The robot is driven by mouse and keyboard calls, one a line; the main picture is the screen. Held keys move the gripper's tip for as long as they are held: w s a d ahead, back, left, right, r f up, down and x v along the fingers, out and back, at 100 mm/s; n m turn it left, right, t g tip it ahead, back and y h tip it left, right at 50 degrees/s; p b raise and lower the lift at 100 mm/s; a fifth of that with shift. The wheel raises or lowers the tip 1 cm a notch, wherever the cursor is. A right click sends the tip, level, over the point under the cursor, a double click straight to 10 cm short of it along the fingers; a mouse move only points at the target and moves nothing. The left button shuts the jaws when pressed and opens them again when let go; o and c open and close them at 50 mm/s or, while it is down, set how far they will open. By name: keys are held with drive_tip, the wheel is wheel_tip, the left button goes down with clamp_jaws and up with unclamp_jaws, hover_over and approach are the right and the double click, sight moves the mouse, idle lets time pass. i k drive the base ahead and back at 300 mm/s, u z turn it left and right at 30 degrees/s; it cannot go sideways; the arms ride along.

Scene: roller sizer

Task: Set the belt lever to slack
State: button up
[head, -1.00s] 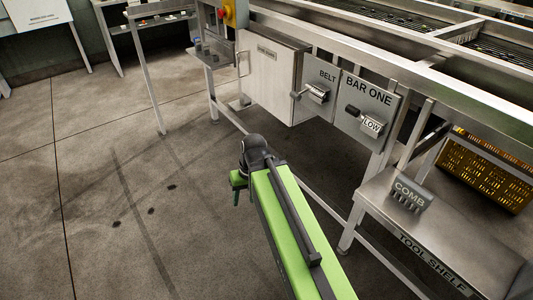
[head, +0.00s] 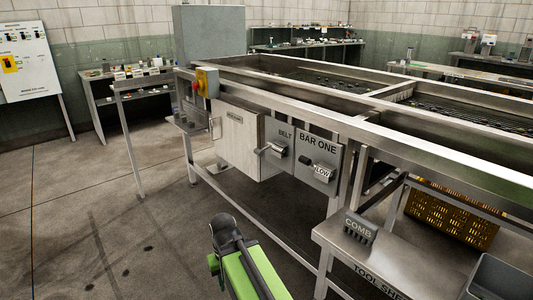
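The belt lever (head: 272,149) sticks out from the grey panel marked BELT (head: 279,165) on the side of the roller sizer. Its handle points left, toward the white cabinet door; its setting label is too small to read. My gripper (head: 212,266) is at the lower middle of the head view, at the end of my green arm. It is in front of and below the panel, well apart from the lever. Its fingers are mostly hidden behind the wrist, so I cannot tell how they are set.
The BAR ONE panel (head: 316,150) with a lever and LOW plate stands right of the belt panel. The tool shelf (head: 335,238) with a comb (head: 360,227) juts out at right. A yellow crate (head: 450,217) is behind it. The floor at left is clear.

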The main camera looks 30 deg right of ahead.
sight(264, 149)
drive_tip(key=u, duration=0.3)
drive_tip(key=i, duration=0.5)
drive_tip(key=u, duration=1.45)
drive_tip(key=i, duration=0.6)
drive_tip(key=z, duration=0.1)
drive_tip(key=k, duration=0.6)
drive_tip(key=z, duration=0.1)
